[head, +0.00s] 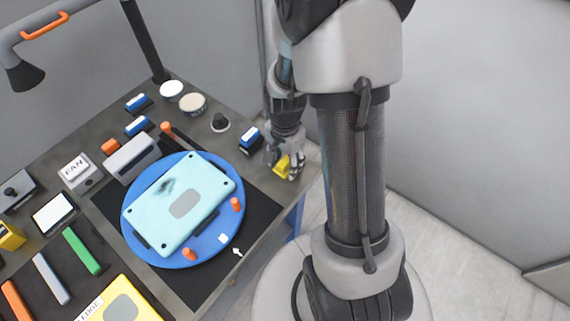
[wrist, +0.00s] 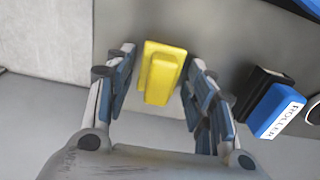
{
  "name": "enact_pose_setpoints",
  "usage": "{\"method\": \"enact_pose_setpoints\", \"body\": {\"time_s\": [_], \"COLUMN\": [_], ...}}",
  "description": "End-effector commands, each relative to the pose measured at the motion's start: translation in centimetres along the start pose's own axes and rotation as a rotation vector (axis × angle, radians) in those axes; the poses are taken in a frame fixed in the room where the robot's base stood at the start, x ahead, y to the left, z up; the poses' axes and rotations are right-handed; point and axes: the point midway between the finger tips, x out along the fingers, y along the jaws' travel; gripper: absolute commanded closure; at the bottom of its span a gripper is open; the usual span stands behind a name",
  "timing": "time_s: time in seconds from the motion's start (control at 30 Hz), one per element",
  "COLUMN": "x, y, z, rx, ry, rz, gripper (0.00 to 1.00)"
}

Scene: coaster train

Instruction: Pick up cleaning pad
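A yellow block, which looks like the cleaning pad (head: 282,167), is at the right corner of the workbench, partly hidden by my gripper (head: 287,170) in the head view. In the wrist view the pad (wrist: 162,73) lies between the two fingers of my gripper (wrist: 161,82). The fingers are apart, with a visible gap on each side of the pad. Whether the pad rests fully on the bench top is hard to tell.
A blue block marked ROLLER (wrist: 275,108) lies right of my gripper in the wrist view. A blue turntable (head: 133,232) bears a light teal panel (head: 160,212) with orange clamps. A grey wall (head: 470,110) stands behind. Open floor (head: 440,250) lies right of the bench.

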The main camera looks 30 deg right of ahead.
Motion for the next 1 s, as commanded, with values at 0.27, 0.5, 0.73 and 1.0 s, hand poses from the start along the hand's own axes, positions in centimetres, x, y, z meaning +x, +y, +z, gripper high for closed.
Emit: {"method": "enact_pose_setpoints", "body": {"time_s": [0.27, 0.5, 0.73, 1.0], "x": [0.0, 0.0, 0.0, -1.6], "y": [0.0, 0.0, 0.0, -0.1], "z": [0.0, 0.0, 0.0, -0.1], "rx": [0.000, 0.000, 0.000, 0.000], "ry": [0.000, 0.000, 0.000, 0.002], "rz": [0.000, 0.000, -0.001, -0.003], "gripper": [0.72, 0.88, 0.91, 0.91]}}
